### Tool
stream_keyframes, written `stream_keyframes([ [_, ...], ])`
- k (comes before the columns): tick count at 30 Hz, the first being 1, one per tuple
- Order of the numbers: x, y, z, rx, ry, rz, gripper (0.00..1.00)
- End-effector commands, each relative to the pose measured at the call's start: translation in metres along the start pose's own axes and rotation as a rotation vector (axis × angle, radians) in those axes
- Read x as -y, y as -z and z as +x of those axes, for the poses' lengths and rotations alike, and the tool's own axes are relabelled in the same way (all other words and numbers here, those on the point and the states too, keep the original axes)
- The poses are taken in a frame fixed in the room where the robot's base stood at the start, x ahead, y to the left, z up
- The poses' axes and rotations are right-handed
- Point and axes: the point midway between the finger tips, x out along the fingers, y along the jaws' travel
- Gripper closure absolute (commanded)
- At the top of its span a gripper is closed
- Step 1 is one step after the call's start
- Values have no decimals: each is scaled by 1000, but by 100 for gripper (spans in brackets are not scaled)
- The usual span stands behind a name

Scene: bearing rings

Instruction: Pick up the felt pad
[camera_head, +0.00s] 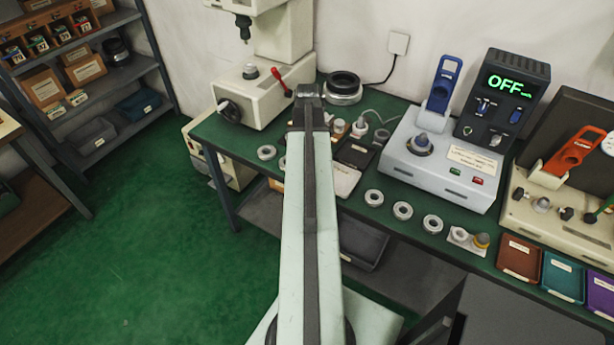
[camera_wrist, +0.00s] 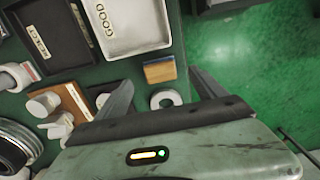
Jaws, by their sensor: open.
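A small block with a tan-orange face and a dark blue-grey edge (camera_wrist: 160,70), which looks like the felt pad, lies on the green bench near its edge in the wrist view. I cannot be sure that it is felt. My gripper (camera_wrist: 162,92) is open and empty. Its two fingers are spread wide, with a pale metal ring (camera_wrist: 166,99) showing between them and the block just beyond. In the head view my arm's end (camera_head: 308,95) is over the bench, and my arm hides part of the bench; the fingers cannot be made out there.
A white GOOD tray (camera_wrist: 135,24) and a black REJECT tray (camera_wrist: 60,40) lie beyond the block. A wooden stand (camera_wrist: 74,101) with pale parts is on the left. Several rings, a grey tester (camera_head: 440,165) and a press (camera_head: 262,95) crowd the bench. Green floor (camera_head: 130,250) is open.

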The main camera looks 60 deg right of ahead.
Motion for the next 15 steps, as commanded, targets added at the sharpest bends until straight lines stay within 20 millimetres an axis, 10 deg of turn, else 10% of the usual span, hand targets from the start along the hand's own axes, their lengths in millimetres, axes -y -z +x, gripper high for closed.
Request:
stream_keyframes([
  [15, 0, 2, 58, 0, 0, 1, 20],
])
